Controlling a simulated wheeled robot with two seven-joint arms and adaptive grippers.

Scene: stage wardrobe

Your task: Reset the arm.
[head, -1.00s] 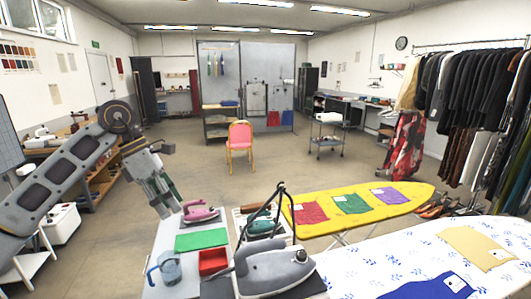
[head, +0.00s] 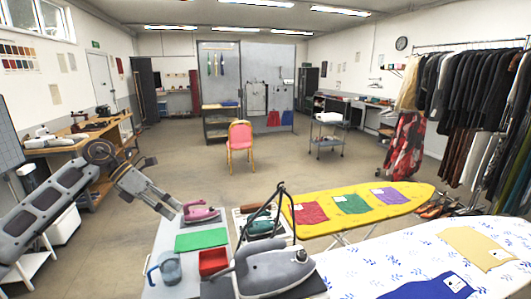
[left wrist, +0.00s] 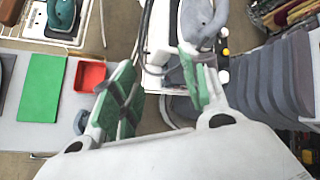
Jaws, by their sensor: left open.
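My left arm comes in from the left in the head view. My right gripper is not in view.
A yellow ironing board (head: 408,195) stands to the right. Floor around the pink chair (head: 240,138) is clear.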

